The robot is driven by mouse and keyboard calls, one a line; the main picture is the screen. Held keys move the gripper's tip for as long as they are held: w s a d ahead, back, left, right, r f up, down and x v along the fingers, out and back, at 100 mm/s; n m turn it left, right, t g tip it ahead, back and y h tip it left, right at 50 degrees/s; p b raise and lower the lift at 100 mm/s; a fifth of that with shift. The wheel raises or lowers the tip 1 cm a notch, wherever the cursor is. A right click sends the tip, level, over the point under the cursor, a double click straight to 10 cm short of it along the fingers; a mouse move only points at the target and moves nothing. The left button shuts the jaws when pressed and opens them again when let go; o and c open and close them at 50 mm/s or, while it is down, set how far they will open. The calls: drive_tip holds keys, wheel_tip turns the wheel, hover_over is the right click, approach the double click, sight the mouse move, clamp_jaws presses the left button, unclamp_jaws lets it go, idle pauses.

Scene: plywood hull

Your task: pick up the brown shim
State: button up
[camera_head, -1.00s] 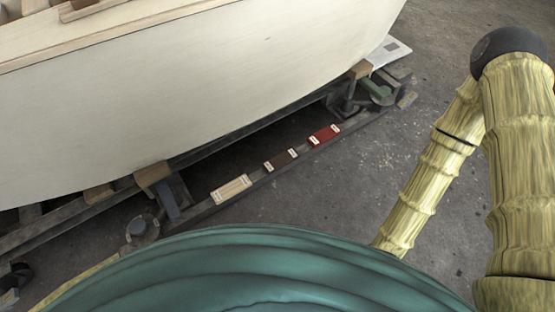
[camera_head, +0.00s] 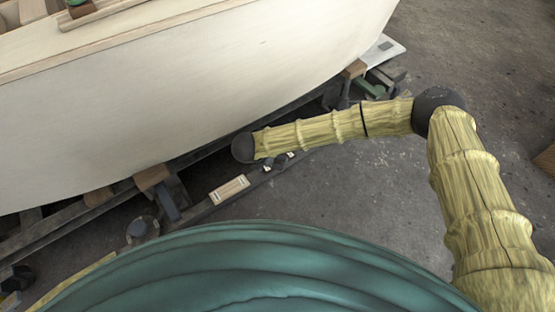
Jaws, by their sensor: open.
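The brown shim (camera_head: 267,168) lies on a dark beam beside the hull. My gripper is open and small in the head view, right at the shim. Its fingertips are largely hidden, so I cannot tell whether they touch or straddle the shim.
A pale wooden shim (camera_head: 229,190) lies on the same beam (camera_head: 195,211) to the left. The white hull (camera_head: 180,110) rises close behind on wooden blocks (camera_head: 152,178). Open concrete floor (camera_head: 370,200) lies to the right.

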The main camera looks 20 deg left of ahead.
sight(291, 156)
drive_tip(key=w+m, duration=0.1)
drive_tip(key=m, duration=0.1)
drive_tip(key=w+f+m+g+b, duration=0.1)
drive_tip(key=m, duration=0.1)
drive_tip(key=w+a+f+m+b, duration=0.1)
drive_tip(key=m, duration=0.1)
drive_tip(key=shift+w+g+h, duration=0.3)
drive_tip(key=shift+g+h, duration=0.1)
drive_tip(key=shift+w+b+x, duration=0.1)
drive_tip(key=shift+b+x, duration=0.85)
drive_tip(key=shift+x, duration=0.45)
drive_tip(key=shift+w+b+x, duration=0.15)
drive_tip(key=shift+b+x, duration=0.75)
drive_tip(key=shift+x, duration=0.5)
drive_tip(key=shift+a+r, duration=0.1)
drive_tip(key=shift+a, duration=0.05)
drive_tip(key=c, duration=1.1)
